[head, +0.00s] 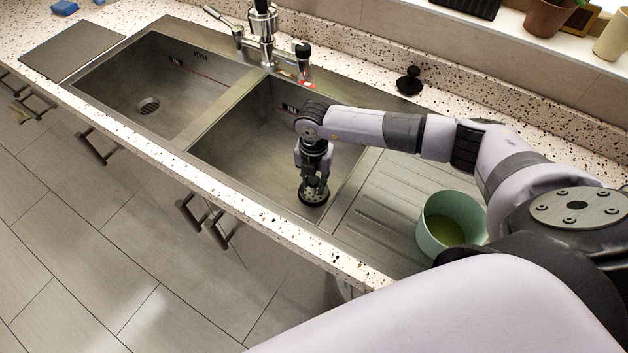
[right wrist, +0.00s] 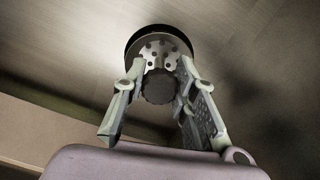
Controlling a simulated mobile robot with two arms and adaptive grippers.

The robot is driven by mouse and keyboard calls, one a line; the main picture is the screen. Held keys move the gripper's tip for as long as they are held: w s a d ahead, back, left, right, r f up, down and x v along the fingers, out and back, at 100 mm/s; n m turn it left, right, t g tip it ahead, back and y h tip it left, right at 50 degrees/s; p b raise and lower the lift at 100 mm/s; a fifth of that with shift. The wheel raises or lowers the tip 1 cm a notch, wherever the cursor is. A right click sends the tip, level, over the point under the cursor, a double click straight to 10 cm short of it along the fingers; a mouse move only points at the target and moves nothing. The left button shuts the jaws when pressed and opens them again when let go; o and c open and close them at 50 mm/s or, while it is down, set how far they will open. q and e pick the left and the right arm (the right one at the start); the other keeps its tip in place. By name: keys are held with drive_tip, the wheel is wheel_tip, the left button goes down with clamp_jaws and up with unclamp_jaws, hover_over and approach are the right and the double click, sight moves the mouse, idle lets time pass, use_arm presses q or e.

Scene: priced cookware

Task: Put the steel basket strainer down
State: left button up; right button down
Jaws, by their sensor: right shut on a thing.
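The steel basket strainer (head: 313,196) is a small round piece with a perforated metal part and a dark rim. It is low inside the right sink basin (head: 236,152), near its front right corner. My right gripper (head: 314,180) reaches down into that basin and is shut on the strainer. In the right wrist view the strainer (right wrist: 160,46) sits between the two fingers of the gripper (right wrist: 158,88), its dark rim beyond them. I cannot tell whether the rim touches the basin floor. Any drain under it is hidden. My left gripper is not in view.
The left basin (head: 160,80) is empty, with a drain (head: 148,105). A tap (head: 263,38) stands behind the divider. A green pot (head: 450,222) with yellowish contents stands on the ribbed drainboard (head: 385,200). A black plunger-shaped item (head: 409,80) stands on the speckled counter behind.

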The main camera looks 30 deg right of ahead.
sight(314, 179)
drive_tip(key=shift+f, duration=0.5)
drive_tip(key=shift+f, duration=0.1)
drive_tip(key=c, duration=1.8)
unclamp_jaws()
drive_tip(key=shift+f, duration=0.1)
drive_tip(key=o, duration=0.5)
drive_tip(key=shift+r, duration=0.35)
drive_tip(key=shift+w+r, duration=0.1)
drive_tip(key=shift+r, duration=0.3)
wheel_tip(314, 179, up, 11)
drive_tip(key=b, duration=0.1)
drive_tip(key=shift+b, duration=0.3)
